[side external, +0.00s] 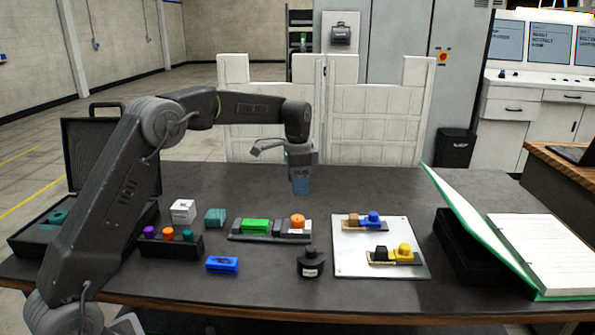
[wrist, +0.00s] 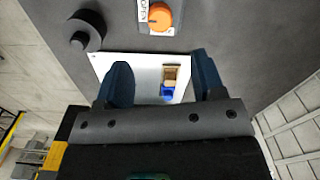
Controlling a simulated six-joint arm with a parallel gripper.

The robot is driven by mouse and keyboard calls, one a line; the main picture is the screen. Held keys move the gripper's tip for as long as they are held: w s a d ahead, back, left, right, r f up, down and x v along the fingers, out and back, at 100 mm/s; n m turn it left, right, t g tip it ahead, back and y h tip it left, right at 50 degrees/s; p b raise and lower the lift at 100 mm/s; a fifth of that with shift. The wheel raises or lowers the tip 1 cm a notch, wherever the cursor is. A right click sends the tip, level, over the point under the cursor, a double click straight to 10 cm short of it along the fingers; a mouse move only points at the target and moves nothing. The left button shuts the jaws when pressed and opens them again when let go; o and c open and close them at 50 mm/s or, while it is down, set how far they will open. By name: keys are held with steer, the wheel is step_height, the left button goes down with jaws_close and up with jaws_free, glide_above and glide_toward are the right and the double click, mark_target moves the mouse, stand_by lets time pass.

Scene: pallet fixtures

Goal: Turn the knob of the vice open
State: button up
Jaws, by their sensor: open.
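The vice (side external: 248,237) is a low grey fixture on the dark table, with a green block (side external: 255,226) in it. Its orange knob (side external: 297,221) stands at the right end beside a white label. In the wrist view the orange knob (wrist: 159,17) shows at the top edge, with "OPEN" readable on the label and the rest of the vice out of frame. My gripper (side external: 300,188) is in the air above the table, behind the knob in the side view. In the wrist view its blue fingers (wrist: 162,78) are apart with nothing held between them.
A white plate (side external: 350,262) with small blue, yellow and black fixtures lies to the right. A black round object (side external: 311,263) stands in front of the knob. A blue part (side external: 222,265), a black holder (side external: 171,246) and a teal block (side external: 215,217) are to the left.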

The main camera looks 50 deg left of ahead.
step_height(320, 180, up, 3)
steer(key=shift+r, duration=0.1)
stand_by(0.5)
steer(key=s+d+r+n+t, duration=0.1)
steer(key=s+d+r, duration=0.3)
steer(key=s, duration=0.3)
steer(key=s+d+r+n+t, duration=0.2)
steer(key=s+d+r, duration=0.2)
steer(key=s, duration=0.4)
steer(key=s+d+f+n+t, duration=0.1)
steer(key=s+d+f, duration=0.1)
steer(key=s, duration=0.6)
steer(key=s+d+f+n+t, duration=0.1)
steer(key=s+d+f+n, duration=0.1)
steer(key=s, duration=0.7)
steer(key=shift+s+d+f+t, duration=0.15)
steer(key=shift+d+f+t, duration=0.15)
steer(key=shift+d+f, duration=0.35)
steer(key=shift+a+f, duration=0.15)
